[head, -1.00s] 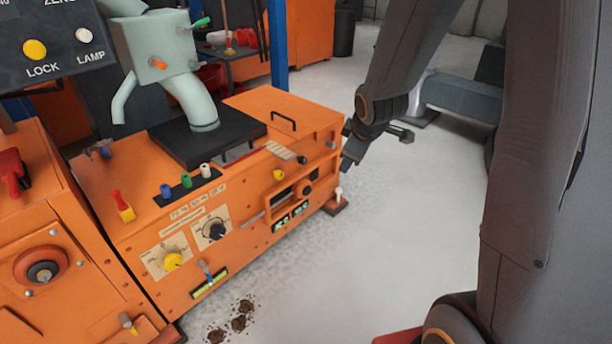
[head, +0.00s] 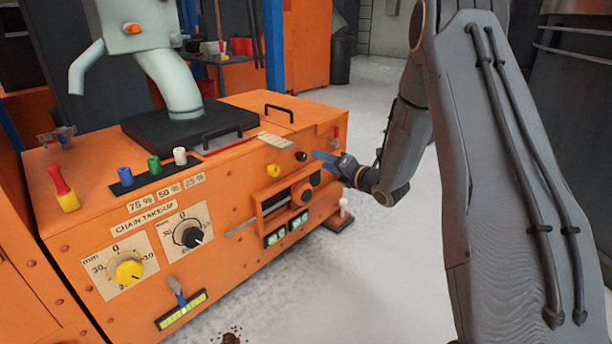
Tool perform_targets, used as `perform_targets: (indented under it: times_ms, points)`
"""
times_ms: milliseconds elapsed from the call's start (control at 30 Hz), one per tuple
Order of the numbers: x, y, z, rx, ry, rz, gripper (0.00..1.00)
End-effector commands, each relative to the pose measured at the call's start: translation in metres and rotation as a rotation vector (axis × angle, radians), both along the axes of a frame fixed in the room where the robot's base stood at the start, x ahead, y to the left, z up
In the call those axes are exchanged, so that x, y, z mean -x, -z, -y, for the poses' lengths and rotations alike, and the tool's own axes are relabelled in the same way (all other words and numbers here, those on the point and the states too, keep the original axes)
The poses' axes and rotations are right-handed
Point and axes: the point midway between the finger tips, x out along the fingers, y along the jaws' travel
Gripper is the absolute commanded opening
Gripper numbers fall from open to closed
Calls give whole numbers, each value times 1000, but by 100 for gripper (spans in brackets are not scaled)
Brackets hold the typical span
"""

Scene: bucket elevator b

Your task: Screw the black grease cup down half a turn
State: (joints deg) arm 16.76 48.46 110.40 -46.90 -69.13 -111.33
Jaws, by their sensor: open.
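The black grease cup (head: 301,156) is a small round black cap near the top right of the orange machine's front face. A similar yellow cup (head: 273,171) sits to its left and slightly lower. My gripper (head: 322,157) reaches in from the right, its fingers pointing left at the black cup. It is open and its tips are just right of the cup, with a small gap showing in the picture. The far finger is partly hidden and I cannot tell the distance in depth.
Below the cups is a slotted recess with a dark knob (head: 302,193). A yellow dial (head: 129,271) and a black dial (head: 193,237) are on the front face at left. A black handle (head: 279,113) stands on top.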

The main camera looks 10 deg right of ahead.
Motion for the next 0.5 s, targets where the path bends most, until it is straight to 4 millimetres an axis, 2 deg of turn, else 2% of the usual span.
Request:
perform_targets:
  times_ms: [33, 100, 333, 500]
  points:
    - [-4, 15, 0, 20, -20, 40, 48]
    - [-5, 23, -1, 47, -46, 89, 48]
    - [-10, 29, -6, 83, -80, 163, 48]
    - [-30, 29, -17, 83, -82, 165, 48]
